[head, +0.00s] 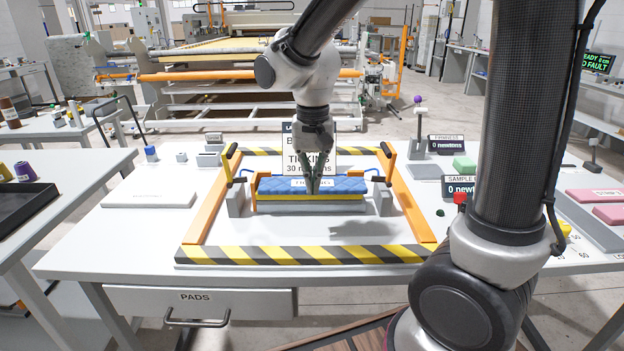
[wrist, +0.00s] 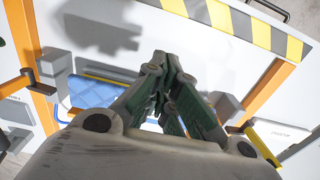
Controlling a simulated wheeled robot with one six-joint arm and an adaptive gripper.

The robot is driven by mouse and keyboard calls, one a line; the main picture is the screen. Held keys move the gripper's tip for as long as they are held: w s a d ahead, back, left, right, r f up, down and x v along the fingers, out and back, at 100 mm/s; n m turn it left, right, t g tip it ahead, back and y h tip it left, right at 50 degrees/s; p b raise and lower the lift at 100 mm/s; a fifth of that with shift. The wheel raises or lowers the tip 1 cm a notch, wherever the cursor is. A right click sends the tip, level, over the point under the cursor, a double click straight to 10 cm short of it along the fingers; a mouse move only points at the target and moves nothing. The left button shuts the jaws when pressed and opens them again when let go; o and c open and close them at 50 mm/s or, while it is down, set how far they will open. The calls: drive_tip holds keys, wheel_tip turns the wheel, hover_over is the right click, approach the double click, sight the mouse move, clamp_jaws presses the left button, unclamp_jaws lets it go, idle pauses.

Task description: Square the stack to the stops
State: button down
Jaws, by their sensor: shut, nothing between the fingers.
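The stack has a blue quilted top (head: 345,185) over a yellow layer (head: 275,197), on a grey base (head: 350,208). It lies across the middle of the striped frame; its blue top also shows in the wrist view (wrist: 92,90). A grey block stop stands at its left end (head: 236,201) and another at its right end (head: 383,198). My gripper (head: 313,190) is shut and empty, pointing down at the middle of the stack. Its fingers hide part of the label and top; I cannot tell whether they touch. The fingers also show in the wrist view (wrist: 168,100).
Orange side rails (head: 207,210) and a black-yellow front bar (head: 310,255) surround the stack. A sign (head: 323,160) reading "TICKING 30 newtons" stands behind. The tabletop before the stack is clear.

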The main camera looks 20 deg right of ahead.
wheel_tip(320, 180, down, 8)
drive_tip(key=shift+d+r, duration=0.1)
drive_tip(key=shift+r, duration=0.15)
drive_tip(key=shift+w+d, duration=0.2)
drive_tip(key=shift+w, duration=0.4)
drive_tip(key=shift+w+d, duration=0.2)
drive_tip(key=shift+w, duration=0.4)
drive_tip(key=shift+w+d, duration=0.2)
drive_tip(key=shift+w, duration=0.5)
drive_tip(key=shift+w+d, duration=0.25)
drive_tip(key=shift+w, duration=0.55)
drive_tip(key=shift+r, duration=0.1)
